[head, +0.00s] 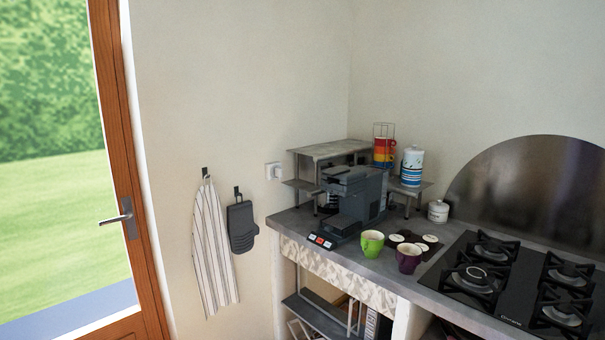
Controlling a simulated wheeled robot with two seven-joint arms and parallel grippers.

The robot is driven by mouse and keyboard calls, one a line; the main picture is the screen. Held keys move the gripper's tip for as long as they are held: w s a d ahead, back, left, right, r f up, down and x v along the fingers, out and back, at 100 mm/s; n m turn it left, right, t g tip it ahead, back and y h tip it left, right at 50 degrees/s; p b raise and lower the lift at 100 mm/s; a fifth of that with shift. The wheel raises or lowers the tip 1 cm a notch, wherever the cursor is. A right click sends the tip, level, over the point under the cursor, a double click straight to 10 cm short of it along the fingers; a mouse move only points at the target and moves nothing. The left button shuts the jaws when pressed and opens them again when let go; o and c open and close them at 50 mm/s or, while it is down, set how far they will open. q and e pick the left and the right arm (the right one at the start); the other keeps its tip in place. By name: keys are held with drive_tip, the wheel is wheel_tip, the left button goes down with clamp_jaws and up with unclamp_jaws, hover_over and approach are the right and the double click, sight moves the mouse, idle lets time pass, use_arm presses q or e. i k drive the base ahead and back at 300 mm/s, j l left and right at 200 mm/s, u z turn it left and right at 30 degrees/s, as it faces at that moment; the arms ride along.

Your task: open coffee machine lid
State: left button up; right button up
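The coffee machine (358,198) is dark grey and stands on the counter in the corner, in front of a small metal shelf. Its lid (346,174) at the top looks closed, though the detail is small. A lever-like part sticks out to the left near its top. Neither of my grippers shows in the head view.
A green cup (372,243) and a purple cup (408,257) stand right of the machine, near dark round-marked pieces (414,241). A gas hob (500,280) fills the counter's right. A white jar (438,211) stands behind. A towel (212,245) hangs on the left wall.

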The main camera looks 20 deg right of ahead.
sight(347, 175)
drive_tip(key=i+z, duration=0.2)
drive_tip(key=i, duration=0.25)
drive_tip(key=i+j+z, duration=0.2)
drive_tip(key=i, duration=0.3)
drive_tip(key=i+j+z, duration=0.2)
drive_tip(key=i, duration=0.25)
